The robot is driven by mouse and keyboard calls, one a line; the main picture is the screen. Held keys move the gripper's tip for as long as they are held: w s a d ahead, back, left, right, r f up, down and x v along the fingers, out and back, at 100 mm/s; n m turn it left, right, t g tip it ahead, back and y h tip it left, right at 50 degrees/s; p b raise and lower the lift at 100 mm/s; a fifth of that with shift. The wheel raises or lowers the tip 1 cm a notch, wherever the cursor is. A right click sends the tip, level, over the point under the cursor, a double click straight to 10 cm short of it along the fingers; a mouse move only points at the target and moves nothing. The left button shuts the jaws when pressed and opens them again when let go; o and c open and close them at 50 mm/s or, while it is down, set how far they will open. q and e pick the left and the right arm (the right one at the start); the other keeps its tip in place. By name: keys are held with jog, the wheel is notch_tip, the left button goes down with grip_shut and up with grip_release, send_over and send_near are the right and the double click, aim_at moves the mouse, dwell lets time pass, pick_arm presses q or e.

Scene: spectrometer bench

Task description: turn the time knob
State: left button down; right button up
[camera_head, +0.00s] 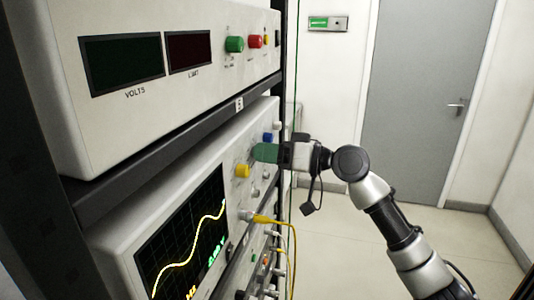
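The oscilloscope (120,252) stands in the rack with its front panel facing right. Its screen (183,236) shows a yellow wave. A yellow knob (243,171) and a blue knob (267,137) stick out of the panel. I cannot read which knob is the time knob. My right gripper (268,153) is at the panel, between the yellow and blue knobs. A green part shows at its tip; I cannot tell whether it is a knob or the fingers, nor how far the fingers are apart. My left gripper is not in view.
Yellow cables (276,222) hang from the panel below the gripper. A grey door (420,100) is behind. The floor on the right is clear.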

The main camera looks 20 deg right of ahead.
jog(key=o, duration=0.4)
jog(key=shift+c, duration=0.2)
jog(key=b+v, duration=0.4)
jog(key=v, duration=0.6)
jog(key=shift+s+d+b, duration=0.25)
jog(key=shift+d+b, duration=0.1)
